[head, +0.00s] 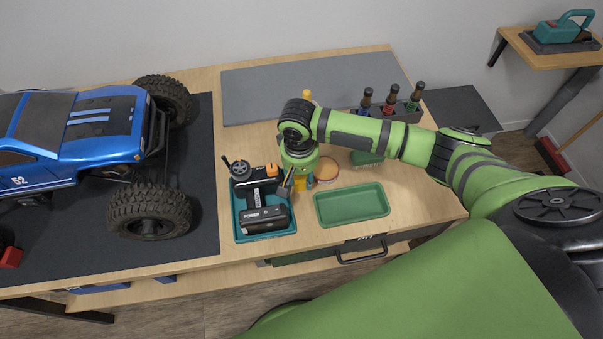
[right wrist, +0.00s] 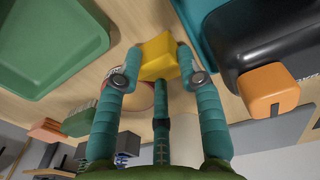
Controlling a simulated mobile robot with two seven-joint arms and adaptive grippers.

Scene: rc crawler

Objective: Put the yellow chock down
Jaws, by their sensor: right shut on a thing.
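The yellow chock (right wrist: 158,55) is between the teal fingers of my right gripper (right wrist: 160,70), which is shut on it. In the head view a bit of the chock (head: 300,184) shows under my right gripper (head: 299,179), pointing down over the bench between the teal tray and the green tray. Whether the chock touches the bench top I cannot tell. My left gripper is not in view.
The green tray (head: 352,205) is empty. A round red-rimmed thing (head: 326,169) lies close behind. The blue crawler (head: 105,125) stands on a dark mat (head: 205,190) at left.

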